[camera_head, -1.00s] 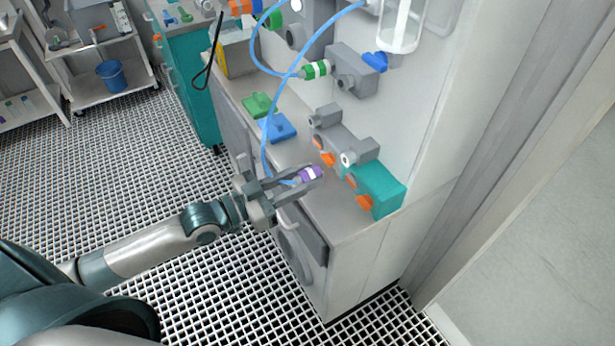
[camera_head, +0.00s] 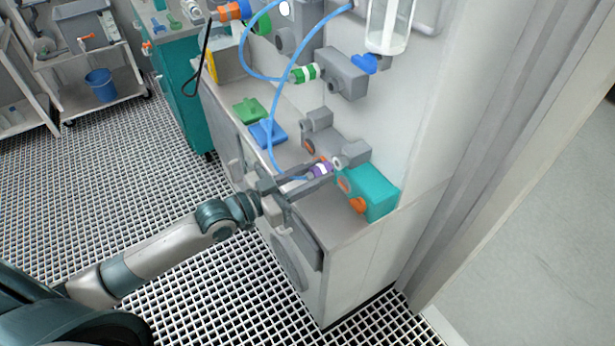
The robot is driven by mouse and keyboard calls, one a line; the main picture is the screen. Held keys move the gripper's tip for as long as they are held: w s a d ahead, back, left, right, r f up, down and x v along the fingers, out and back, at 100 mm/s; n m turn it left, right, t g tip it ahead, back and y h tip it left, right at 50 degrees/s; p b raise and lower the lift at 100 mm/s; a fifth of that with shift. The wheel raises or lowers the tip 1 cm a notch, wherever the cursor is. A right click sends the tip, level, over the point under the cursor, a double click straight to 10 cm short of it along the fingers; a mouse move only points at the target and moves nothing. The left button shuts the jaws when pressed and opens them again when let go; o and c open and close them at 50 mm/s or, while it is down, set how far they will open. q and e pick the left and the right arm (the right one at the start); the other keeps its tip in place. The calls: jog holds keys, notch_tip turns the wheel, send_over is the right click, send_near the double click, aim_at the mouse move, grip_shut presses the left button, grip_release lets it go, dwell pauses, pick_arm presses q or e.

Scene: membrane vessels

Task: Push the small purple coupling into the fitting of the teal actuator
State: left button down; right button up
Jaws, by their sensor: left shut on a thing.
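The small purple coupling (camera_head: 321,170) has a white band and sits at the end of a blue hose (camera_head: 270,150). My left gripper (camera_head: 312,180) is shut on it and holds it above the counter. The teal actuator (camera_head: 372,192) stands at the right end of the counter, with a grey block on top and orange parts in front. A pale round fitting (camera_head: 339,162) on the grey block faces the coupling. The coupling's tip is close to this fitting; I cannot tell whether they touch. My right gripper is not in view.
A second grey unit (camera_head: 317,121) stands just behind. Green (camera_head: 250,110) and blue (camera_head: 267,134) pieces lie on the counter (camera_head: 335,220). A green-banded coupling (camera_head: 304,73) joins a grey block on the wall above. The front right of the counter is clear.

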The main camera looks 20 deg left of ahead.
pick_arm(q)
jog(key=shift+w+d, duration=0.3)
jog(key=shift+w, duration=0.05)
dwell(0.5)
jog(key=shift+r, duration=0.1)
dwell(0.8)
jog(key=shift+p, duration=0.35)
dwell(0.5)
dwell(0.3)
jog(key=shift+w+d, duration=0.3)
jog(key=shift+w, duration=0.1)
dwell(0.8)
